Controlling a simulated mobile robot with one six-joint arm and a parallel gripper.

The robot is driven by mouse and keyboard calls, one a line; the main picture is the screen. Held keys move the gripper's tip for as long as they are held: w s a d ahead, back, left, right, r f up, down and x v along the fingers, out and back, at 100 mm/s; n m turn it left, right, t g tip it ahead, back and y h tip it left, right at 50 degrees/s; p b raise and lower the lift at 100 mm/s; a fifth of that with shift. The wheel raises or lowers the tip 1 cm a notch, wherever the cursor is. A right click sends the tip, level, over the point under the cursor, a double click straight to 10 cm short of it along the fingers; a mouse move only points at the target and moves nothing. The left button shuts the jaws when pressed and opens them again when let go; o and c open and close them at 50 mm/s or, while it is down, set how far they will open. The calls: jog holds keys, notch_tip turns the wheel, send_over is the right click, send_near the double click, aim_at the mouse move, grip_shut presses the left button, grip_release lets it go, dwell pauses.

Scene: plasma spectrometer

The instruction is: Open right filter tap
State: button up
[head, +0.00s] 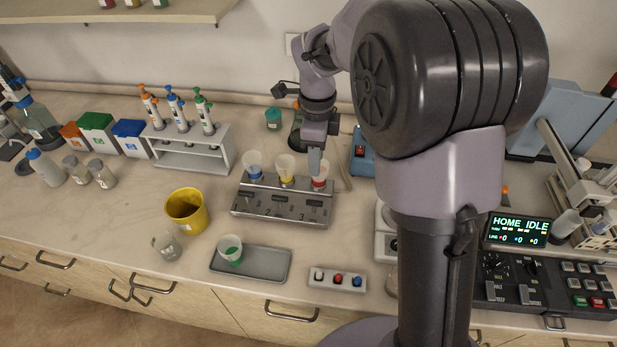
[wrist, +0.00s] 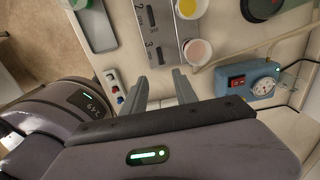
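The filter rack (head: 282,205) is a grey metal manifold with three cups on top, with blue, yellow and red bases. Its panel is numbered 1, 2, 3, with small dark taps. The right cup (head: 320,170) has the red base. In the wrist view the right tap (wrist: 160,56) is a small black lever beside the number 3, on the grey panel. My gripper (head: 315,165) is over the right end of the rack, close to the right cup. In the wrist view its two fingers (wrist: 160,80) are apart with nothing between them, just short of the right tap in the picture.
A blue pump box (head: 362,155) stands right of the rack, with a pale tube (head: 343,175) between. A grey tray (head: 250,264) with a green-filled cup and a small button box (head: 338,279) lie in front. A yellow beaker (head: 187,212) stands to the left.

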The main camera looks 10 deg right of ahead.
aim_at(315, 201)
notch_tip(315, 201, down, 15)
jog(key=b, duration=0.4)
jog(key=shift+c, duration=0.4)
grip_shut()
